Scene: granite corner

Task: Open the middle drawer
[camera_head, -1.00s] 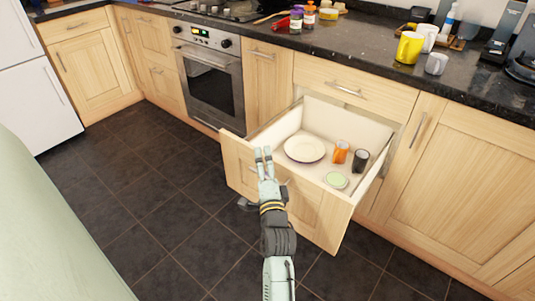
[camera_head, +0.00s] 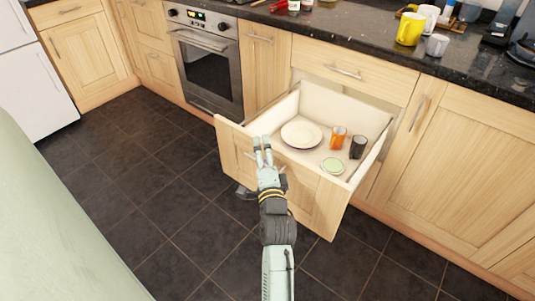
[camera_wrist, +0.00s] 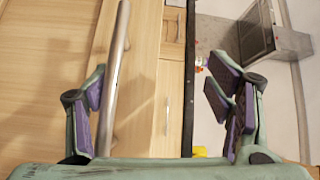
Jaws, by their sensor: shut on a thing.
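The middle drawer (camera_head: 314,203) stands pulled far out below a shut top drawer (camera_head: 373,85). Inside it are a white plate (camera_head: 301,135), an orange cup (camera_head: 338,138), a dark cup (camera_head: 358,147) and a round green-topped item (camera_head: 333,166). My gripper (camera_head: 263,144) is at the drawer's front face, left of its middle. In the wrist view, the metal handle bar (camera_wrist: 119,65) passes between the fingers (camera_wrist: 165,98), close to the left pad. My gripper is shut on this handle. Most of the handle is hidden by my arm in the head view.
An oven (camera_head: 206,60) and wooden cupboards flank the drawer. A yellow mug (camera_head: 410,29), a white mug (camera_head: 437,45) and other items stand on the dark counter (camera_head: 375,45). The tiled floor (camera_head: 150,190) left of the drawer is clear.

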